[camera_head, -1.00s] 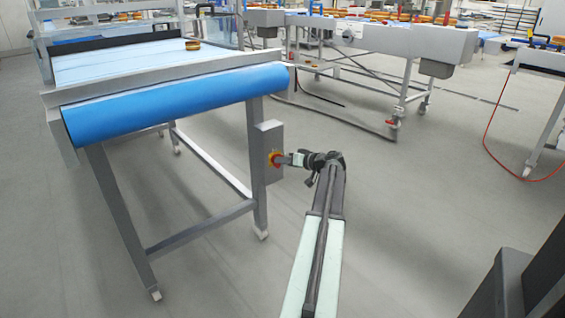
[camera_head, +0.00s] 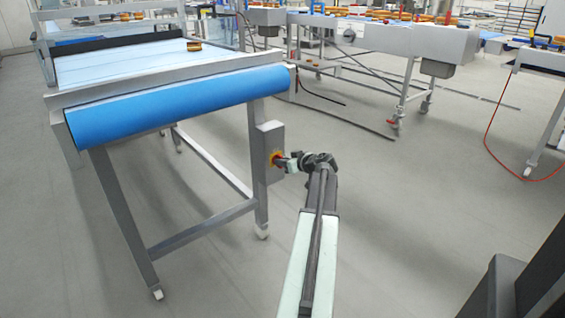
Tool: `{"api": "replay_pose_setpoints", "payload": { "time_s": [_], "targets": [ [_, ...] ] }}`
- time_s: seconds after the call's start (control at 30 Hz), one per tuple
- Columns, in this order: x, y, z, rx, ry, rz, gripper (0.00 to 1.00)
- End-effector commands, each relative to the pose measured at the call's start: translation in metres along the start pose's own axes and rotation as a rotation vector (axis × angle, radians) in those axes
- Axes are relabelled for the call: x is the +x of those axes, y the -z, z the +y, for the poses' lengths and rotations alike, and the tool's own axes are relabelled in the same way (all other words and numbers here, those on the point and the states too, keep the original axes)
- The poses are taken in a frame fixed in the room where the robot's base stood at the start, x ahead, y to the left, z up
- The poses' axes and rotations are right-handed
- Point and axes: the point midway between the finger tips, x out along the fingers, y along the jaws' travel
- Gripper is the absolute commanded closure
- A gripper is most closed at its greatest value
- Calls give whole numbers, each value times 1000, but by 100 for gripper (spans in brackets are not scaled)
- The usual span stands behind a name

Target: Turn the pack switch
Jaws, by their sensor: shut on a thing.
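The pack switch (camera_head: 275,157) is a small red and yellow rotary knob on the side of a grey box (camera_head: 269,142). The box is fixed to the near right leg of the blue-belt conveyor. My gripper (camera_head: 281,162) reaches the box from the right and is shut on the switch knob. The jaws and the wrist hide much of the knob, so its exact angle is hard to read.
The conveyor (camera_head: 175,105) with its blue belt end stands at left, carrying an orange round item (camera_head: 194,46). Another grey machine (camera_head: 415,42) stands behind at right. A red hose (camera_head: 487,130) hangs at right.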

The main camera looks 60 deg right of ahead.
Motion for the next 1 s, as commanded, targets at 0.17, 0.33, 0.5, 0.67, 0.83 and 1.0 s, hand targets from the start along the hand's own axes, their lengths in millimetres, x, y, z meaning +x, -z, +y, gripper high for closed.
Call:
{"api": "replay_pose_setpoints", "payload": {
  "time_s": [0.17, 0.33, 0.5, 0.67, 0.83, 1.0],
  "targets": [
    [1, 1, -2, -30, -9, 1, 100],
    [1, 1, -2, -37, -12, 1, 100],
    [1, 1, -2, -37, -12, 1, 100],
    [1, 1, -1, -36, -13, 1, 66],
    [0, 1, 0, -36, -14, 1, 66],
    [-2, 1, 0, -35, -15, 0, 66]
  ]
}}
